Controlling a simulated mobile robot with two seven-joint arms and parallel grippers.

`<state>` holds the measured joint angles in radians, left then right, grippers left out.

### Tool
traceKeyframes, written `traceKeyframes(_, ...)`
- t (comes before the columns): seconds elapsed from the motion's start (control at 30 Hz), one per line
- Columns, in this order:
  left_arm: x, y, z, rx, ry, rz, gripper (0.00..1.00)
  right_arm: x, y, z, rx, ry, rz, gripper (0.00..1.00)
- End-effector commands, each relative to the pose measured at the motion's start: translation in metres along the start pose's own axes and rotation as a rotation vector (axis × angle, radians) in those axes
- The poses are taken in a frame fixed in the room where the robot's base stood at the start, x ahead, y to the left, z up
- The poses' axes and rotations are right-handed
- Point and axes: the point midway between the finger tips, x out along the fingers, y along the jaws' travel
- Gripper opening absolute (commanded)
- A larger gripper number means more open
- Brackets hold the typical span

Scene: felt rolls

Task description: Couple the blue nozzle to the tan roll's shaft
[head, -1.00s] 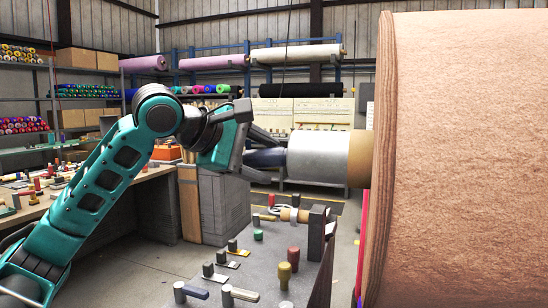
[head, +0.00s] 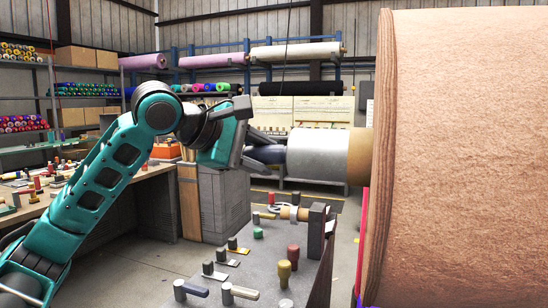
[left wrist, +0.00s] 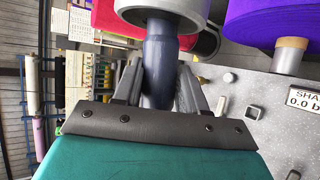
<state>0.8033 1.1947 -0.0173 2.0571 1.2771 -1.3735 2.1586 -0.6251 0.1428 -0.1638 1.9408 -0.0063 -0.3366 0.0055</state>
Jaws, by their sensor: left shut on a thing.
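The tan roll (head: 470,150) fills the right of the head view. Its shaft (head: 318,154) sticks out to the left as a silver cylinder beyond a brown core. My left gripper (head: 275,154) is shut on the dark blue nozzle (head: 265,155), in line with the shaft's end. In the left wrist view the fingers (left wrist: 159,85) hold both sides of the nozzle (left wrist: 160,62). Its wider collar is at the end of the silver shaft (left wrist: 195,10); I cannot tell whether it is seated. My right gripper is not in view.
A grey bench (head: 255,262) with pegs and small fittings stands below the shaft. A cluttered workbench (head: 140,178) is at left. The wrist view shows a purple roll (left wrist: 275,18) and a panel with a display (left wrist: 303,100). Racks of rolls stand behind.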

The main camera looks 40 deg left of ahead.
Motion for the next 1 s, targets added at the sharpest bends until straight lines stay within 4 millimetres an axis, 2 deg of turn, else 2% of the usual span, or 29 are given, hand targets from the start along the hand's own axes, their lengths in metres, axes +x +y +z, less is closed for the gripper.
traceKeyframes(0.8,0.0062,-0.0061,0.0084,0.006,-0.006,-0.019,0.00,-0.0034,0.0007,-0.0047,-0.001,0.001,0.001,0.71)
traceKeyframes(0.83,0.0062,-0.0062,0.0084,0.006,-0.006,-0.019,0.44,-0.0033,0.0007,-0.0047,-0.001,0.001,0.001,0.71)
traceKeyframes(1.0,0.0056,-0.0049,0.0076,0.004,-0.004,-0.015,0.60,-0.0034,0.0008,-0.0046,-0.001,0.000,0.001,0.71)
